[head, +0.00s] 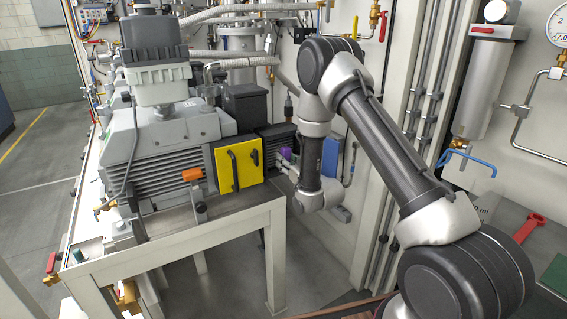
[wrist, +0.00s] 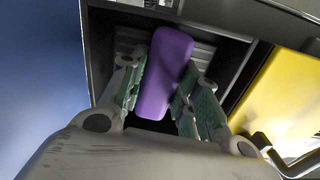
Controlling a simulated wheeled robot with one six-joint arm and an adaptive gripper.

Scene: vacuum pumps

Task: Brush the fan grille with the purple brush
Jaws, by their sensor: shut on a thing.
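The purple brush (wrist: 163,75) is held between the two fingers of my gripper (wrist: 158,95), in the middle of the wrist view. My gripper is shut on it. In front of the brush is a dark-framed opening with grey slats, the fan grille (wrist: 205,50). The brush covers part of the slats, and I cannot tell whether its bristles touch them. In the head view a small bit of the purple brush (head: 286,154) shows beside the dark grille housing (head: 272,139), with my gripper (head: 284,165) next to it, partly hidden by my arm.
A yellow panel with a black handle (head: 238,165) is just left of the grille; it shows at the right of the wrist view (wrist: 288,95). A blue box (head: 330,157) is behind my wrist. The grey pump (head: 160,150) stands on a pale frame (head: 275,255).

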